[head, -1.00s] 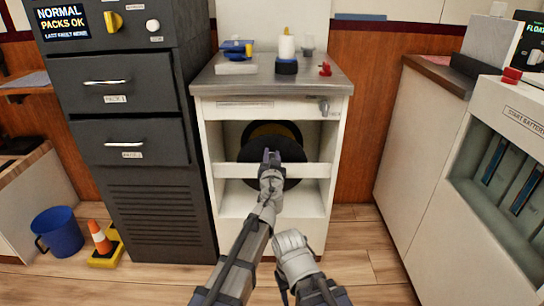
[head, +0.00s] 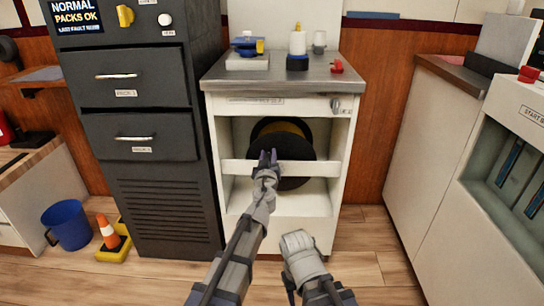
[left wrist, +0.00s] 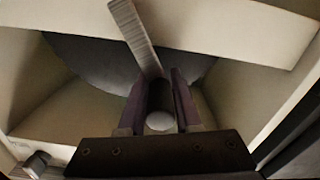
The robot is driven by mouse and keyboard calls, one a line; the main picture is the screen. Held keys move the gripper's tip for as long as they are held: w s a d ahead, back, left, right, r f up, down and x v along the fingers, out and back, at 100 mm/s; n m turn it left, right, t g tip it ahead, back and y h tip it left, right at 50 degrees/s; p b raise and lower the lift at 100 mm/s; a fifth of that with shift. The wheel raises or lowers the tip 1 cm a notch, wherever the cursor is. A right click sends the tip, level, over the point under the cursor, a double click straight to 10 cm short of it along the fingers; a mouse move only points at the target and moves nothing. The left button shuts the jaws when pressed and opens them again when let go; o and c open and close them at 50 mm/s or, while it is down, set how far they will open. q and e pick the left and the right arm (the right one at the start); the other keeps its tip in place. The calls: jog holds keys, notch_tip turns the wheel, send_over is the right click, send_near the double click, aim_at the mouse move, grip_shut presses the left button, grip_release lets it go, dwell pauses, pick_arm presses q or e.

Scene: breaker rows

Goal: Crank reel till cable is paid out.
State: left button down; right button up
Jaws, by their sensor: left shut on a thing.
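The reel (head: 294,141) is a black disc with yellow behind its upper rim, inside the white cabinet (head: 275,203), partly behind a crossbar. My left gripper (head: 267,159) is in front of the reel's left part, near the crossbar. In the left wrist view the grey crank arm (left wrist: 136,36) runs down to a dark round handle (left wrist: 160,98) with a pale end. The left gripper's fingers (left wrist: 160,100) are shut on this handle, one on each side. The reel's dark disc (left wrist: 90,60) shows behind them. My right arm is low in the head view; its fingers cannot be made out.
The crossbar (head: 313,169) spans the cabinet opening close to my left gripper. A dark drawer cabinet (head: 150,180) stands left, a white battery unit (head: 520,150) right. A blue bucket (head: 68,225) and an orange cone (head: 108,232) are on the floor at left.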

pick_arm(q)
jog(key=shift+s+a+f+n, duration=0.1)
jog(key=shift+a+f+n, duration=0.05)
jog(key=shift+a+n, duration=0.2)
dwell(0.3)
jog(key=c, duration=0.7)
grip_release()
jog(key=shift+d, duration=0.1)
jog(key=s, duration=0.7)
jog(key=shift+s, duration=0.35)
